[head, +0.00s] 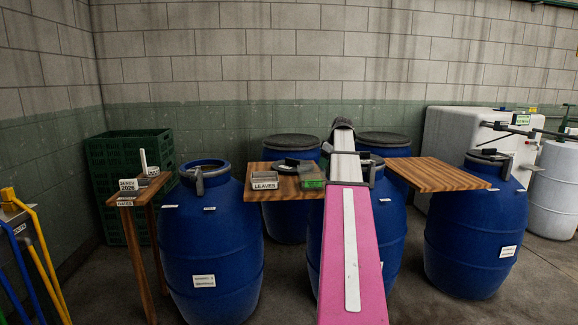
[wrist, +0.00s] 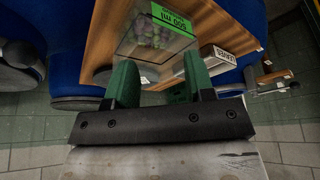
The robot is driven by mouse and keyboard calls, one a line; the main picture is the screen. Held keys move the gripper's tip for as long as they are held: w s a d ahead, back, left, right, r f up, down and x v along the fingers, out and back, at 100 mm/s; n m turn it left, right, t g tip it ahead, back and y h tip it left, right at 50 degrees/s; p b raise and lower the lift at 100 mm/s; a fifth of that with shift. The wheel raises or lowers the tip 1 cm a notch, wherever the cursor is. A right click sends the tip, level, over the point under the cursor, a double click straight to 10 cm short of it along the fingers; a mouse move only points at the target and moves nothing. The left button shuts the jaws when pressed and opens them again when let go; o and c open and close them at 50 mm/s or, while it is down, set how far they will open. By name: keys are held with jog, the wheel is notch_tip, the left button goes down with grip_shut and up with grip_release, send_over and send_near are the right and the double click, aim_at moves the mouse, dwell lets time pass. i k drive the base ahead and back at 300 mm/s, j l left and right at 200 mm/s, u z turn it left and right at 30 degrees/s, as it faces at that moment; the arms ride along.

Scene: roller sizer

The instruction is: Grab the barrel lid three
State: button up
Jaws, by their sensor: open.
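Several dark grey barrel lids are in the head view. One lies on the small wooden board (head: 291,195), a dark round lid (head: 293,165) with a handle. Others sit on the back barrels, a left lid (head: 293,141) and a right lid (head: 384,139), and one is on the right front barrel, the front lid (head: 487,157). No number shows, so I cannot tell which is lid three. My gripper (wrist: 160,80) shows in the wrist view with its green fingers apart and nothing clearly held. A clear container (wrist: 155,38) labelled 500 ml lies beyond the fingertips.
The left front blue barrel (head: 210,240) is uncovered and has a grey clamp ring. A striped wooden board (head: 437,174) lies on the right. Green crates (head: 127,165) stand by the left wall. A white tank (head: 460,140) is at the back right.

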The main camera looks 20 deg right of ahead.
aim_at(288, 165)
jog(key=i, duration=1.05)
